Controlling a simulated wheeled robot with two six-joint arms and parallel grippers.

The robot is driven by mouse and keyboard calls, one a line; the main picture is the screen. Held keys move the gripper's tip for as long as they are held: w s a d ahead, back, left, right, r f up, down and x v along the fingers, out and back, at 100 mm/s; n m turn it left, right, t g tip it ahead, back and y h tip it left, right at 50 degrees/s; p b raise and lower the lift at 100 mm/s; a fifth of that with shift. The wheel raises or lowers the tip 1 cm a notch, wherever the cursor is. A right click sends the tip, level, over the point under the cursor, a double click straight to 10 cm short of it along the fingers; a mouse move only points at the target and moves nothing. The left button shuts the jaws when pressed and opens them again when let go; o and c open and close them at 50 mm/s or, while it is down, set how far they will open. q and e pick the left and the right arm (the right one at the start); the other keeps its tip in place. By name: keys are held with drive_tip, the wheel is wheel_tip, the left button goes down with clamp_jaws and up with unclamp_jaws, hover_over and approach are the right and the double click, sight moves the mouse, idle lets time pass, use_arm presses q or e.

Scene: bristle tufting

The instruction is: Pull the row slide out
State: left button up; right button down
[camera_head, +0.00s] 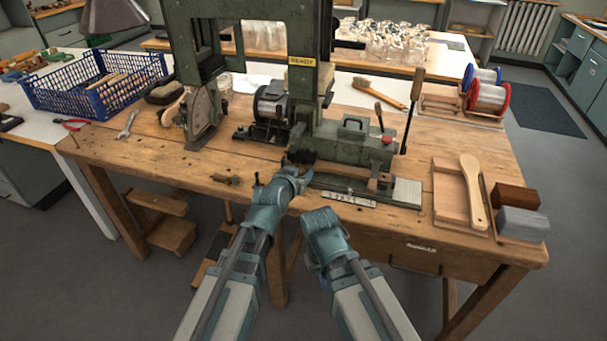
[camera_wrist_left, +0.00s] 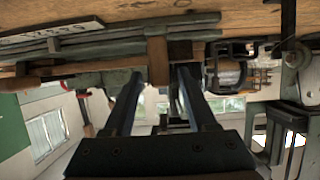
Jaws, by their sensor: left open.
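The green tufting machine (camera_head: 345,148) stands on the wooden bench, with a label reading "READY". The row slide seems to be the long brown bar (camera_head: 340,172) low along its front, with a wooden block (camera_head: 374,183) near its right end. My left gripper (camera_head: 298,160) is at the left part of this front, partly hidden by its own wrist. In the left wrist view its two fingers (camera_wrist_left: 159,75) are apart, and an upright wooden piece (camera_wrist_left: 157,58) shows between their tips. I cannot tell whether they touch it. My right arm is folded before the bench; its jaws do not show.
A pale scale plate (camera_head: 348,200) lies in front of the machine. A wooden tray with a brush body (camera_head: 473,190) and blocks (camera_head: 523,223) stand at the right. A blue basket (camera_head: 98,83) and a wrench (camera_head: 127,124) are at the left. The bench's front edge is mostly clear.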

use_arm(q)
drive_tip(key=shift+w+d+f, duration=0.15)
drive_tip(key=shift+w+f, duration=0.05)
drive_tip(key=shift+w, duration=0.25)
clamp_jaws()
idle(1.1)
